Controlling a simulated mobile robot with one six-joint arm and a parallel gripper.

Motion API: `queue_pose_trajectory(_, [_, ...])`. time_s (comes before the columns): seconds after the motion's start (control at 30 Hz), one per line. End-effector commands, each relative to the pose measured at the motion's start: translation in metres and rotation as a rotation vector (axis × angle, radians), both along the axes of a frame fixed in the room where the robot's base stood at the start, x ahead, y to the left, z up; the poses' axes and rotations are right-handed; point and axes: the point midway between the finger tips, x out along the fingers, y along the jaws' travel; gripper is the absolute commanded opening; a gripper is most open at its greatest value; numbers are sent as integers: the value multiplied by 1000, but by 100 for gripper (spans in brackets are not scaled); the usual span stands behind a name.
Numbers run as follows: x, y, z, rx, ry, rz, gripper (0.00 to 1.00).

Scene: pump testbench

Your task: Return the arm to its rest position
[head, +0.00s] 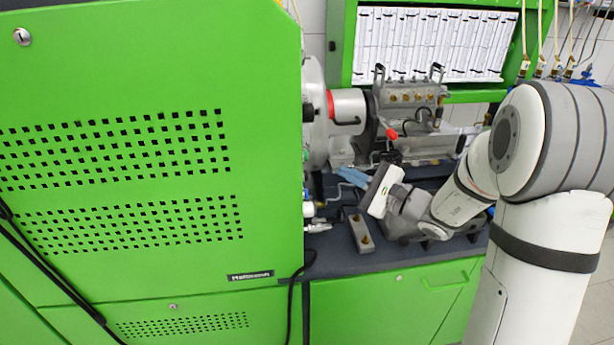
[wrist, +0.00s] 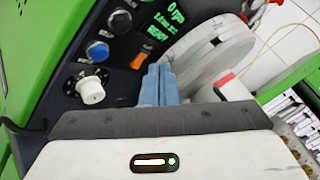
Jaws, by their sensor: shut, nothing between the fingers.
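My arm reaches in from the right in the head view and is bent down over the bench. My gripper (head: 350,176) is above the dark bench top, left of the white wrist housing, with its fingers pointing left. In the wrist view the blue fingers of my gripper (wrist: 158,72) are together with nothing between them. They point toward the control panel (wrist: 112,45) and appear apart from it, though the distance is hard to tell.
A large green cabinet (head: 130,235) fills the left. The metal pump (head: 408,105) and the white disc (head: 314,115) stand behind my gripper. A small metal block (head: 359,232) lies on the bench (head: 375,262) near its front edge. Thin hoses hang at upper right.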

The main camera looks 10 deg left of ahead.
Motion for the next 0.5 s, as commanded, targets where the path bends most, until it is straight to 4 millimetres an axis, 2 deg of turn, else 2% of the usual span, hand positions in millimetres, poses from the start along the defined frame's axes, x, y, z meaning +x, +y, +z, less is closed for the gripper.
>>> queue_pose_trajectory(0.5, [-3,2,1,-9,0,10,0])
